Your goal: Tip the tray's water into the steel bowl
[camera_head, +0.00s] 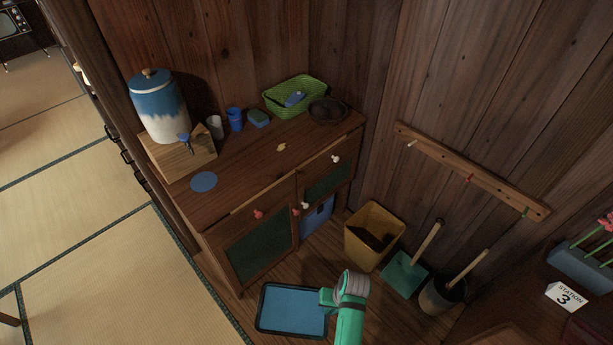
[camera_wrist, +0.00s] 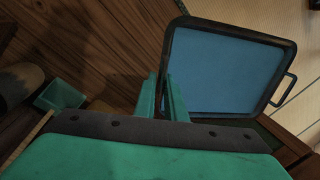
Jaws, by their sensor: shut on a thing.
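The tray (camera_head: 291,333) is a shallow rectangle with a dark rim and a flat blue inside, in front of the cabinet. My gripper (camera_head: 326,298) is shut on its right edge. In the wrist view the tray (camera_wrist: 225,75) spreads beyond the green fingers (camera_wrist: 164,85), with a loop handle on its far side. I cannot tell whether the blue is water or the tray's floor, nor how high the tray is. A dark round bowl (camera_head: 329,111) stands on the cabinet top at its right end; I cannot tell if it is steel.
The wooden cabinet (camera_head: 270,165) also bears a white-and-blue jar (camera_head: 158,108), cups (camera_head: 235,120) and a green basket (camera_head: 294,97). A yellow bin (camera_head: 372,238), a green dustpan (camera_head: 404,275) and a dark bucket (camera_head: 441,296) stand to the right. Tatami (camera_head: 110,260) lies open at left.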

